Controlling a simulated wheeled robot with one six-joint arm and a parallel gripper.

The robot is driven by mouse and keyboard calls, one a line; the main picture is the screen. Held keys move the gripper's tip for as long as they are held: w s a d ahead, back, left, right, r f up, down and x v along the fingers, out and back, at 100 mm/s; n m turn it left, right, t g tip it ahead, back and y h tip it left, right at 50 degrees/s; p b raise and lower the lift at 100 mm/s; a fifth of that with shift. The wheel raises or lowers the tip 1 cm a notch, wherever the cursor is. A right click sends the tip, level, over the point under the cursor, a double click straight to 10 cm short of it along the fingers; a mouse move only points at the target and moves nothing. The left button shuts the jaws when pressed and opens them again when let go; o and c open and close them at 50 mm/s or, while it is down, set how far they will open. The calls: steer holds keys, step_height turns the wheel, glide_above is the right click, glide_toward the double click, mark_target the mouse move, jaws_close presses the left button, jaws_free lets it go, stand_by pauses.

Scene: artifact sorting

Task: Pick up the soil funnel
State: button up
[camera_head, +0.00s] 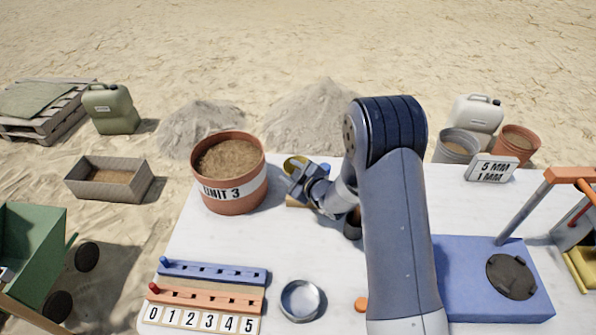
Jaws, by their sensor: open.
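A tan block or base (294,203) shows below the gripper. My gripper (297,180) is open, right at the near side of the yellow thing. I cannot tell whether the fingers touch it or are around it.
A terracotta bucket of soil marked UNIT 3 (229,190) stands close left of my gripper. A dark cup (352,225) is partly hidden by my arm. Peg rails (210,285), a metal dish (301,299) and a blue platform (470,270) are nearer. The table's centre-left is clear.

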steer(key=shift+c, duration=0.4)
jaws_close()
